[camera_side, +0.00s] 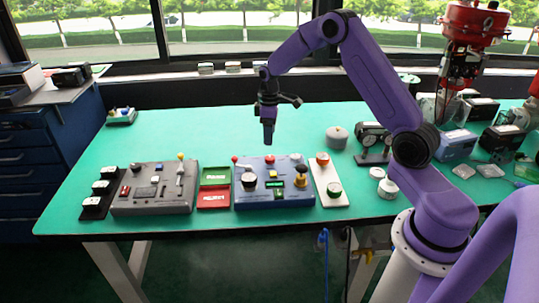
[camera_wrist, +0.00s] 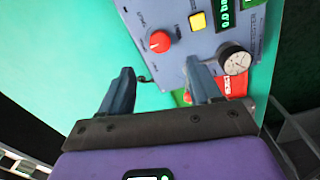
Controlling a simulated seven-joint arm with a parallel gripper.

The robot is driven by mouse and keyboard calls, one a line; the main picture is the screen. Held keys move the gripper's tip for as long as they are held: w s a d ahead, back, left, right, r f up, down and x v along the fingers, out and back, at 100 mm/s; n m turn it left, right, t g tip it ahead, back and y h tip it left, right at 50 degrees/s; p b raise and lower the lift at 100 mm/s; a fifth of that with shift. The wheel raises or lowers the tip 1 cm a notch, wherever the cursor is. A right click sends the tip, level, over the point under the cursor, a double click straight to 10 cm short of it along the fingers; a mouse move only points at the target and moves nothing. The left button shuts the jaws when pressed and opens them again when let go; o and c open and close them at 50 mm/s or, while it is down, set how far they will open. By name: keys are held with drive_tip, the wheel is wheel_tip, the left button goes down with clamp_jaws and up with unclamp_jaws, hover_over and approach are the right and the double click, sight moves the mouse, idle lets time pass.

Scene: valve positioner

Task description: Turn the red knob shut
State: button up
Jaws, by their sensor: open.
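The red knob (camera_wrist: 160,41) shows in the wrist view on a blue-grey panel (camera_wrist: 168,66), with a white pointer mark on its face. It lies beyond the gap between my fingertips. My gripper (camera_wrist: 159,68) is open, with its two dark fingers apart and nothing between them. In the side view my gripper (camera_side: 268,141) points down above the back part of the blue positioner box (camera_side: 240,203), clear of it.
A grey box (camera_side: 150,207) and green and red trays (camera_side: 215,176) stand left. A white strip with buttons (camera_side: 334,190) stands right. The green table behind is mostly clear.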

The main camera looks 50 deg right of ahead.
sight(269, 157)
wheel_tip(269, 157, down, 9)
drive_tip(key=shift+f, duration=0.1)
idle(0.3)
drive_tip(key=c, duration=1)
